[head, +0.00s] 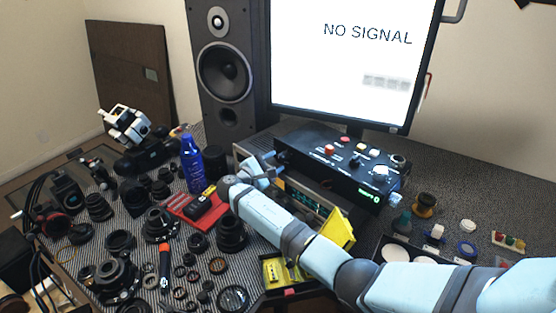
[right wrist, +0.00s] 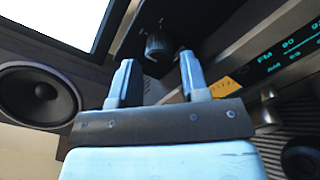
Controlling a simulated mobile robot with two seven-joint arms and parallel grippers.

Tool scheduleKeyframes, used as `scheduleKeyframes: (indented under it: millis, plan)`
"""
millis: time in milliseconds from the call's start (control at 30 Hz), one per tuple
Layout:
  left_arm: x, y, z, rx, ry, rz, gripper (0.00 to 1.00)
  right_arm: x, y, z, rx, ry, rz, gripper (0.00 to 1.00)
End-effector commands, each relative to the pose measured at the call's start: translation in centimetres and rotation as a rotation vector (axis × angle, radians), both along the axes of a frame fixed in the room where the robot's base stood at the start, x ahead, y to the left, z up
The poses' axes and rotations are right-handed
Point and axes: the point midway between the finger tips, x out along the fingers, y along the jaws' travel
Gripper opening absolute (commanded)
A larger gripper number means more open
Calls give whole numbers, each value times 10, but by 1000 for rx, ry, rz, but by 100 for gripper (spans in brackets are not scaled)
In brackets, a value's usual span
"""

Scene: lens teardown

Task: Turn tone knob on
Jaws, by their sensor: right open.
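My right gripper (head: 266,166) reaches over the bench to the left end of a silver radio (head: 318,206). In the right wrist view its two fingers (right wrist: 157,66) are apart with nothing between them. A dark round knob (right wrist: 157,46) shows just beyond the gap between the fingertips; I cannot tell if they touch it. The radio's lit FM/AM dial (right wrist: 288,55) and a small silver knob (right wrist: 267,96) are to the right of the fingers. I cannot read which knob is the tone knob. My left gripper is not in view.
A tall speaker (head: 225,75) and a blue bottle (head: 191,165) are to the left. Lens parts crowd the bench's left side; my right forearm crosses in front of the radio.

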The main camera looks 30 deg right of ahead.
Motion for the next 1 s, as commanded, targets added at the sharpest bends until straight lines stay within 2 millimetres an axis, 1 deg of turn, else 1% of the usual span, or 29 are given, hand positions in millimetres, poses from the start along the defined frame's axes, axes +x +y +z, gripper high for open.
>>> scheduleKeyframes:
  millis: [100,200,500,533,567,600,667,700,1000]
  plan:
    - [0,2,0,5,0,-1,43,4,-13,1,-1,0,0,42]
    - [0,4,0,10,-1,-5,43,6,-19,1,-1,0,0,42]
    - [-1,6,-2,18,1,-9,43,7,-21,0,1,-1,1,42]
    - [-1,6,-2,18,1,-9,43,7,-21,0,1,-1,1,40]
    - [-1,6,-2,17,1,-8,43,7,-21,0,1,-1,1,33]
    - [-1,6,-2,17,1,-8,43,7,-21,0,1,-1,1,24]
    - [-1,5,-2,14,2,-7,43,7,-21,0,1,-1,1,10]
    - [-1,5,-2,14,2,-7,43,7,-21,0,1,-1,1,7]
    - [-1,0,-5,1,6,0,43,7,-21,-1,11,-32,1,8]
